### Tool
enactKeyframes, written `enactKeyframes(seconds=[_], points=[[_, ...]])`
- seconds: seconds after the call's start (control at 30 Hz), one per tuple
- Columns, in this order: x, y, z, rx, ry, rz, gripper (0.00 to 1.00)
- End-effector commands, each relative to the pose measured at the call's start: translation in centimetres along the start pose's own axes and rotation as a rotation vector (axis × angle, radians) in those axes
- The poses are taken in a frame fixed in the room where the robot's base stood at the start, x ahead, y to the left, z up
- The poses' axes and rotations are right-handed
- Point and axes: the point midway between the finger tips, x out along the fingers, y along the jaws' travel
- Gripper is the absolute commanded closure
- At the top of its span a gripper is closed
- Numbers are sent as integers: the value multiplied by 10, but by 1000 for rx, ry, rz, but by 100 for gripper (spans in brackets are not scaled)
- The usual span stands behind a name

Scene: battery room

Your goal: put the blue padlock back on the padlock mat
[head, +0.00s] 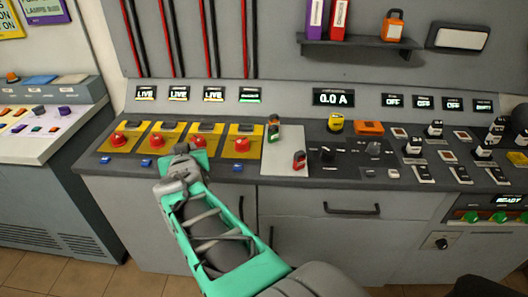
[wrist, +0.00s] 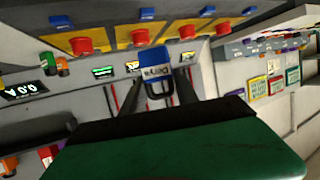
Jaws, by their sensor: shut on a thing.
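The blue padlock (wrist: 157,60) is between the fingertips of my gripper (wrist: 158,80) in the wrist view, with pale lettering on its face. My gripper (head: 180,152) is shut on it. In the head view the gripper is over the left part of the console, by the red buttons, and I cannot make out the padlock there. The pale padlock mat (head: 283,158) lies on the console to the right of my gripper, apart from it.
Red buttons on yellow plates (head: 241,146) line the console between my gripper and the mat. A black knob panel (head: 345,153) adjoins the mat's right side. A yellow-topped object (head: 336,123) and an orange block (head: 369,128) stand behind that panel. The mat's left and middle are bare.

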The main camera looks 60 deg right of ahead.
Motion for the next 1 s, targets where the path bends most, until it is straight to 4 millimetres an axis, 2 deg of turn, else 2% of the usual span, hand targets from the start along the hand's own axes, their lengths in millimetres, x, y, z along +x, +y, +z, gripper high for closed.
enactKeyframes(seconds=[0.03, 0.13, 0.2, 0.3, 0.4, 0.53, 0.63, 0.77, 0.93, 1.0], points=[[2, 40, -2, 35, 4, 93, 100], [-6, 113, -8, 99, 3, 268, 100], [-18, 160, -11, 142, 4, 387, 100], [-40, 216, -12, 196, 3, 533, 100], [-60, 255, -11, 236, 2, 643, 100], [-78, 282, -10, 264, 1, 724, 100], [-74, 290, -9, 269, -3, 741, 100], [-41, 299, -5, 268, -8, 741, 100], [11, 313, -1, 267, -6, 740, 100], [30, 318, 10, 267, -7, 739, 100]])
